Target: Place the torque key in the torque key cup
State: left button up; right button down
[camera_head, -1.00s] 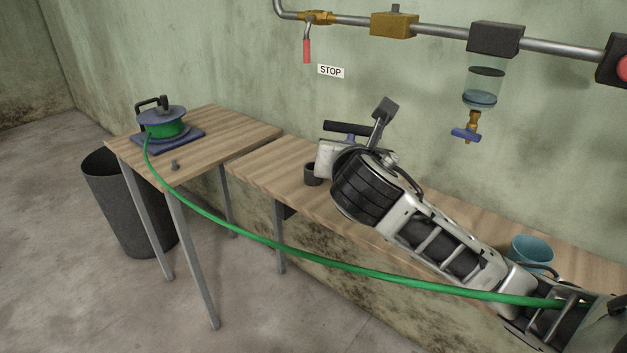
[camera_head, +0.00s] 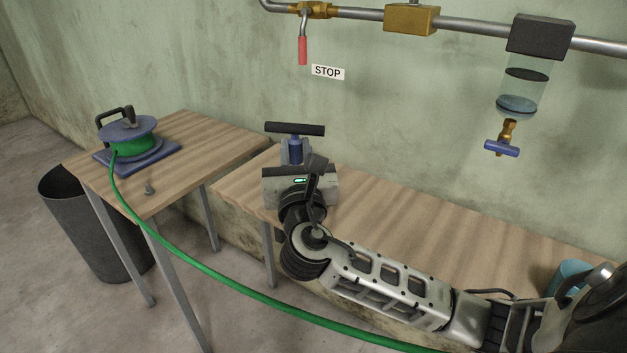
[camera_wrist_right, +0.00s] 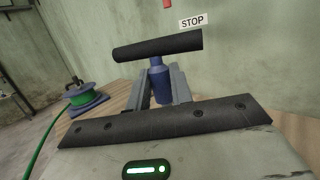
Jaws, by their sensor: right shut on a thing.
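The torque key, with a black T-shaped handle (camera_head: 295,128) and a blue shaft, is upright in my right gripper (camera_head: 296,157), above the bench along the wall. In the right wrist view the two fingers grip the blue shaft (camera_wrist_right: 161,84) from both sides, with the black crossbar above them. The small dark cup seen on this bench earlier is now hidden behind my right gripper and wrist. I cannot tell whether the key's lower end is in or above it. My left gripper is not in view.
A green hose reel (camera_head: 131,138) sits on the left table, its hose crossing below my right arm. A small grey piece (camera_head: 149,189) lies nearby. A teal container (camera_head: 570,273) stands at the bench's right. A red-handled valve (camera_head: 303,48) is above. The middle bench is clear.

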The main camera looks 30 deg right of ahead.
jog(key=w+d+f+b, duration=0.1)
jog(key=d+f, duration=0.1)
jog(key=f, duration=0.1)
jog(key=w+d+f, duration=0.2)
jog(key=d+f, duration=0.1)
jog(key=w+d+f+b, duration=0.1)
jog(key=d+f, duration=0.1)
jog(key=f, duration=0.1)
jog(key=shift+w+d+f+b, duration=0.2)
jog(key=shift+w+f+b, duration=0.05)
jog(key=shift+f+b, duration=0.15)
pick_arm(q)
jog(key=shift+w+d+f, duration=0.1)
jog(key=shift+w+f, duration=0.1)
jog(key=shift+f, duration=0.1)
pick_arm(e)
jog(key=shift+f, duration=0.4)
jog(key=c, duration=1.2)
grip_release()
jog(key=shift+c, duration=0.2)
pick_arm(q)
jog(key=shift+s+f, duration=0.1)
